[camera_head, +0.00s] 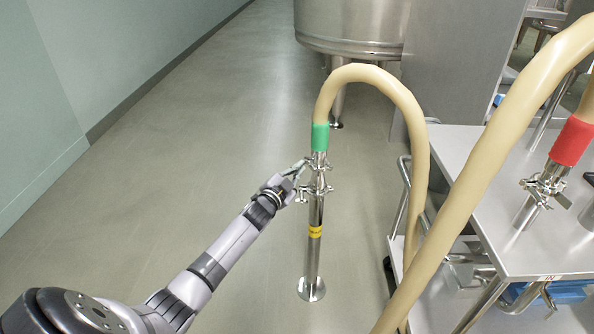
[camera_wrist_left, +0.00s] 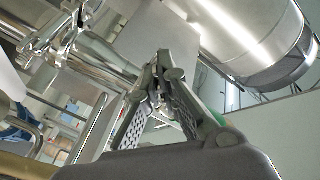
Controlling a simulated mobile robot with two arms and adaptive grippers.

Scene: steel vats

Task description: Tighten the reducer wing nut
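The steel reducer (camera_head: 317,176) stands on an upright steel pipe (camera_head: 315,255), below the green band (camera_head: 320,137) of a beige hose. Clamps with small wing nuts sit above and below it; the lower clamp (camera_head: 318,190) shows in the head view. My left gripper (camera_head: 302,166) is just left of the upper clamp. In the left wrist view its fingers (camera_wrist_left: 160,80) lean together and their tips are close, with steel fittings (camera_wrist_left: 100,58) behind and to the left. The fingers hide what lies between them, so I cannot tell whether they grip a wing nut. My right gripper is out of view.
A steel vat (camera_head: 350,25) stands behind. The floor at left is clear.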

